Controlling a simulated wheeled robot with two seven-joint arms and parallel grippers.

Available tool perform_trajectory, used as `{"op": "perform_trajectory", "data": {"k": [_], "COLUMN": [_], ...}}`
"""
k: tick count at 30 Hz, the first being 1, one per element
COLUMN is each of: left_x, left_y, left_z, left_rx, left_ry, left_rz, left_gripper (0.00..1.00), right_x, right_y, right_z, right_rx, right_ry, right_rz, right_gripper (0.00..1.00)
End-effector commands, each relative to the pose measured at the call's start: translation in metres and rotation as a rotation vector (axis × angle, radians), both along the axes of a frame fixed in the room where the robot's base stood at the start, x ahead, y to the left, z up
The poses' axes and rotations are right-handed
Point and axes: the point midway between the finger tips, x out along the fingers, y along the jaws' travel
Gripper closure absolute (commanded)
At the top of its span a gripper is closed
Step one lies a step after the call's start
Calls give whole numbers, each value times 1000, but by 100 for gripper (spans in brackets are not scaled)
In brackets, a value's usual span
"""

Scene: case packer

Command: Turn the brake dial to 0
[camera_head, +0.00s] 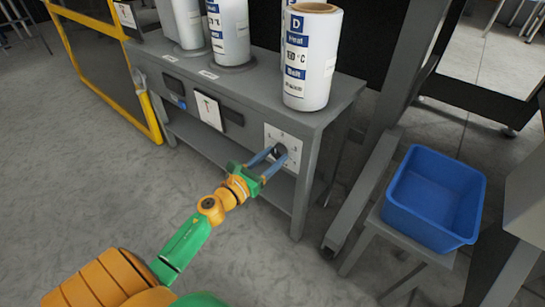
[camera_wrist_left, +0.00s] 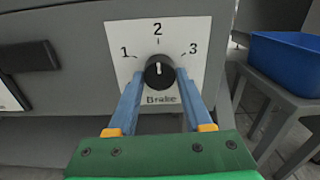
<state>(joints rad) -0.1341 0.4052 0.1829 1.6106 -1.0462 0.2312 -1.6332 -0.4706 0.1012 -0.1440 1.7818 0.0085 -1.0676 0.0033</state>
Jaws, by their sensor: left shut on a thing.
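The brake dial (camera_wrist_left: 159,72) is a round black knob on a white plate (camera_wrist_left: 196,30) lettered "Brake". The numbers 1, 2 and 3 show around it; no 0 is visible, and my fingers cover parts of the plate's lower area. A pale mark on the knob points up, roughly toward 2. In the head view the dial (camera_head: 280,150) sits on the right end of the grey bench front. My left gripper (camera_wrist_left: 160,80) is shut on the dial, one blue finger on each side; it also shows in the head view (camera_head: 277,154). My right gripper is not in view.
The grey bench (camera_head: 262,98) carries several white rolls, one labelled D (camera_head: 310,60) above the dial. A blue bin (camera_head: 435,195) stands on a grey stand to the right. A yellow-framed guard (camera_head: 105,60) is at the left. The floor in front is clear.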

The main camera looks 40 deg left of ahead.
Motion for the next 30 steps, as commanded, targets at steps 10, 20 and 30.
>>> {"op": "perform_trajectory", "data": {"k": [10, 20, 30], "left_x": [0, 0, 0], "left_y": [-1, -2, -2], "left_z": [1, 2, 3], "left_rx": [-250, -565, -887], "left_ry": [21, 45, 70], "left_rz": [0, -1, 0], "left_gripper": [100, 100, 100], "right_x": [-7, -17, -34], "right_y": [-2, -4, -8], "right_z": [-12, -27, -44], "right_rx": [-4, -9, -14], "right_ry": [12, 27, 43], "right_rz": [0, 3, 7], "right_gripper": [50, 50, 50]}}
